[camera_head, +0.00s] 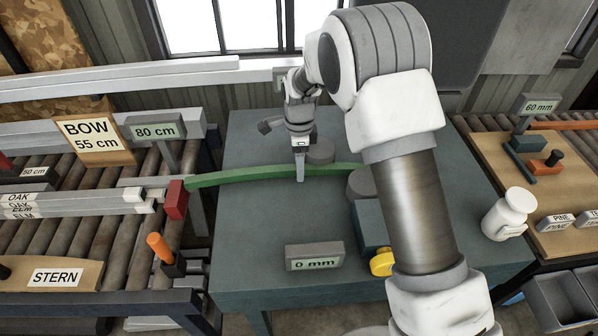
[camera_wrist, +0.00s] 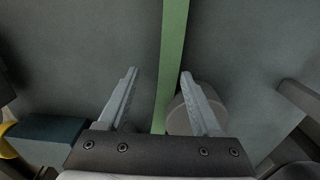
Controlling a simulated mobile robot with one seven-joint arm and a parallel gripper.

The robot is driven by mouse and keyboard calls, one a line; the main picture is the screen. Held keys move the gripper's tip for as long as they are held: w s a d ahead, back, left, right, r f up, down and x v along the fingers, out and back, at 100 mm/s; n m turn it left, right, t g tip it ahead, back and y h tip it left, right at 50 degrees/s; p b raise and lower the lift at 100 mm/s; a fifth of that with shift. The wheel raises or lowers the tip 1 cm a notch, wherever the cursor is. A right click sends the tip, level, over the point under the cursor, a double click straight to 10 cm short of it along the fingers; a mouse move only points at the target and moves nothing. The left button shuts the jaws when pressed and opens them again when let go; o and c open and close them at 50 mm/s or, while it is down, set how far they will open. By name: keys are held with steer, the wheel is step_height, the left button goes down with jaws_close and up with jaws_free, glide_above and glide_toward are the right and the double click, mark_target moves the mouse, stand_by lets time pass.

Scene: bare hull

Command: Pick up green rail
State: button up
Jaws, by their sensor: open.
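The green rail (camera_head: 240,175) is a long, slightly curved strip across the grey-green table (camera_head: 245,235). Its left end meets a red block (camera_head: 176,199) at the roller bench, and its right part passes behind my arm. My gripper (camera_head: 300,179) points down at the middle of the rail. In the wrist view my gripper (camera_wrist: 159,73) is open, and the rail (camera_wrist: 173,45) runs between its fingers, closer to the right one. I cannot tell how far the fingertips are above the table.
Round grey blocks (camera_head: 321,152) stand beside the rail. A "0 mm" sign (camera_head: 315,256), a yellow knob (camera_head: 382,263) and a white bottle (camera_head: 509,213) are around the table. A roller bench (camera_head: 90,238) with signs is left, a wooden board (camera_head: 500,150) right. The table's front left is clear.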

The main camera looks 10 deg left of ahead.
steer(key=shift+f, duration=0.85)
jaws_close()
steer(key=shift+r, duration=0.1)
